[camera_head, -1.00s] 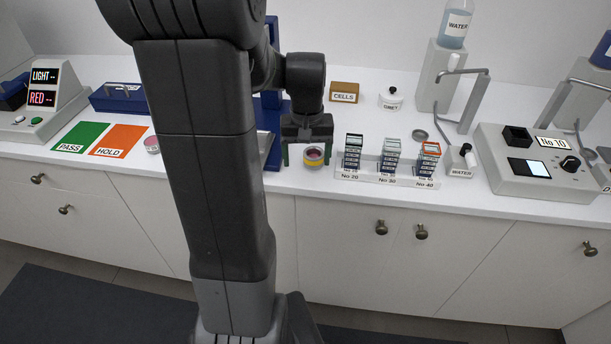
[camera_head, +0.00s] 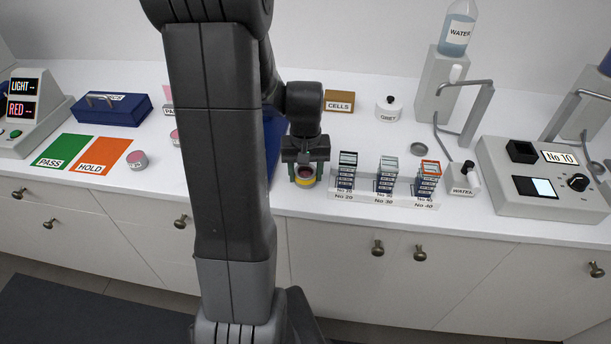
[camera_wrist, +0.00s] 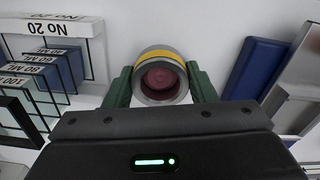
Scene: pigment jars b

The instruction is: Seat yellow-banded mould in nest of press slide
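The yellow-banded mould (camera_head: 305,182) is a short grey cup with a yellow band and a dark red inside. It stands upright near the bench's front edge, left of the slide rack. In the wrist view the mould (camera_wrist: 160,77) sits between the green fingers of my gripper (camera_wrist: 160,85), which appear to touch its sides. My gripper also shows in the head view (camera_head: 305,170). The blue press (camera_head: 273,140) is mostly hidden behind my arm. In the wrist view a blue block (camera_wrist: 257,68) and a grey metal part (camera_wrist: 297,85) lie to the right. The nest is not visible.
A rack (camera_head: 384,197) of labelled glass slides stands close right of the mould. A pink jar (camera_head: 137,160) stands by the orange HOLD card (camera_head: 101,155). A CELLS box (camera_head: 339,101) and a GREY pot (camera_head: 388,108) stand behind. The bench between is clear.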

